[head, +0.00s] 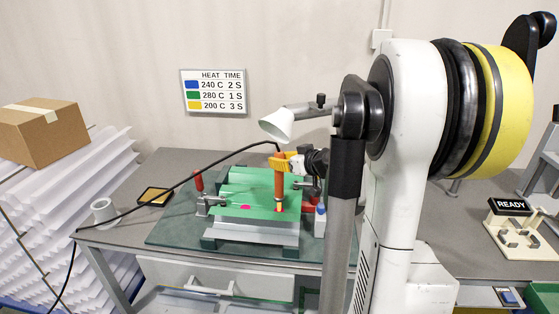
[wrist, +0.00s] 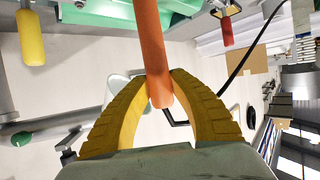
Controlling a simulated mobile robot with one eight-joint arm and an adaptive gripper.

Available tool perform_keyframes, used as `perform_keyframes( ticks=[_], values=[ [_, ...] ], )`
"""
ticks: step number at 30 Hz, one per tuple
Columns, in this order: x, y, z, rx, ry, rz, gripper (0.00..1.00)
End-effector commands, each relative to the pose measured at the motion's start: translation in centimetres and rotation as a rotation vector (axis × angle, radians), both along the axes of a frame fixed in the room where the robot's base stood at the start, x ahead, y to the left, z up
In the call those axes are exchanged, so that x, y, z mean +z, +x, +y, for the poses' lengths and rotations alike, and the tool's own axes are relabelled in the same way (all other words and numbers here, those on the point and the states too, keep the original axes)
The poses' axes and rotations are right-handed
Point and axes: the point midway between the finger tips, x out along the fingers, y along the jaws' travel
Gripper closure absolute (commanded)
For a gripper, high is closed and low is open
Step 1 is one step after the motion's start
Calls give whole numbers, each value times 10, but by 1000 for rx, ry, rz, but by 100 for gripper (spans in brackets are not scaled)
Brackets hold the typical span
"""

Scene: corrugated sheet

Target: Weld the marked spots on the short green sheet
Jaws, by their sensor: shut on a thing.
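The short green sheet (head: 262,214) lies on a grey fixture on the bench. A magenta spot (head: 245,207) shows on its front left part. My gripper (head: 291,163) has yellow fingers shut around the orange welding tool (head: 279,184), which stands nearly upright over the sheet's front right part. The tool's tip is at or just above another magenta mark (head: 278,209); I cannot tell if it touches. A black cable leads from the tool's top to the left. In the wrist view, the orange tool (wrist: 152,45) runs between both fingers (wrist: 152,105).
Clamps with red handles (head: 198,181) flank the sheet. A wall chart (head: 213,92) lists blue 240 C 2 S, green 280 C 1 S, yellow 200 C 3 S. A READY sign (head: 510,206) stands at right. A lamp (head: 278,124) hangs above.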

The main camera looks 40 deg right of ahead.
Motion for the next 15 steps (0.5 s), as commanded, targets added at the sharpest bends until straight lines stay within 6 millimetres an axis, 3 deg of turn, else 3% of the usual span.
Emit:
perform_keyframes(
  ticks=[8,15],
  values=[
    [3,0,0,0,-1,2,100],
    [29,0,0,0,-1,1,100]
  ],
)
